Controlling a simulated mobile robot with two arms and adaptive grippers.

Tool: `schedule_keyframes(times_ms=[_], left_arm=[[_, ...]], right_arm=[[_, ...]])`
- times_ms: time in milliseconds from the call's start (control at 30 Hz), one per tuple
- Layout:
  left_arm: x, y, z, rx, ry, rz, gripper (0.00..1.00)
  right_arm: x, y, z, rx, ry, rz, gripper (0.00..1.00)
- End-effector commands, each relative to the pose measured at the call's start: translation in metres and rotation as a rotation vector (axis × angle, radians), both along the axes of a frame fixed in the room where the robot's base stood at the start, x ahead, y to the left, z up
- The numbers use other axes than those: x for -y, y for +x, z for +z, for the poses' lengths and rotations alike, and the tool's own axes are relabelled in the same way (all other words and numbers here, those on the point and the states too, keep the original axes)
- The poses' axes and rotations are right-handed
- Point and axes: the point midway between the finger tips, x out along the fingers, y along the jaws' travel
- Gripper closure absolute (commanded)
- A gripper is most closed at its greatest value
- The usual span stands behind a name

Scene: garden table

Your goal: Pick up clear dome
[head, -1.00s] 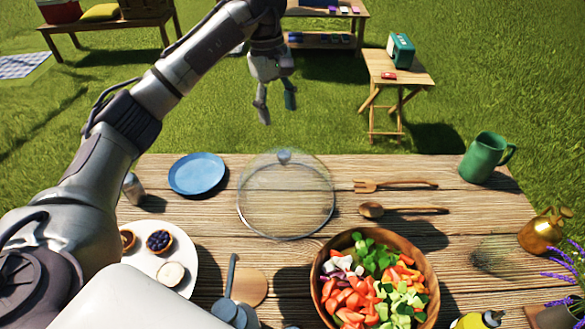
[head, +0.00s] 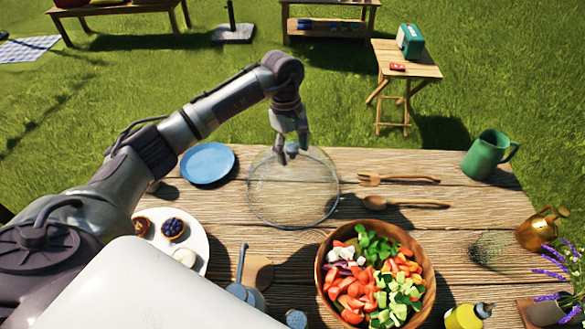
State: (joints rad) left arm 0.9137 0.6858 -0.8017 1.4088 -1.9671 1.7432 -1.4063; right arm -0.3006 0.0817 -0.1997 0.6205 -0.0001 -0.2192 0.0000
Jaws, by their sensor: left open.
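The clear dome (head: 290,195) sits on the wooden table, left of the middle, with a thin rim and a small grey knob on top. My left gripper (head: 292,155) points down at the dome's knob, with its fingers open on either side of it. I cannot tell whether the fingers touch the knob. What lies under the dome, if anything, is not clear. My right gripper is not in view.
A blue plate (head: 207,163) lies left of the dome. A wooden fork (head: 400,178) and a wooden spoon (head: 403,203) lie right of it. A salad bowl (head: 322,280) stands in front. A green pitcher (head: 485,155) stands at the far right corner.

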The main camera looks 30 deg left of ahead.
Motion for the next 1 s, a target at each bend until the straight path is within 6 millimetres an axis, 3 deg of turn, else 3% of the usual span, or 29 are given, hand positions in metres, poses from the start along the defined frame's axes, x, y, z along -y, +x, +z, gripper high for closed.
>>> schedule_keyframes(times_ms=[200, 500, 600, 1000], left_arm=[[0.0000, 0.0002, -0.0010, 0.001, 0.000, 0.000, 0.37], [-0.0001, 0.0003, -0.0007, 0.001, 0.000, 0.000, 0.87], [-0.0001, 0.0003, -0.0007, 0.001, 0.000, 0.000, 1.00], [-0.0002, 0.0008, 0.0009, 0.003, -0.001, 0.000, 1.00]], right_arm=[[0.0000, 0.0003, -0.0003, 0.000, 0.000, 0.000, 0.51], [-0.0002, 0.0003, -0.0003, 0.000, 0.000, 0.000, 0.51], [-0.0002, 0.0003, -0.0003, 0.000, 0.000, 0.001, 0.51], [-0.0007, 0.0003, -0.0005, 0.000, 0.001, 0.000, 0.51]])
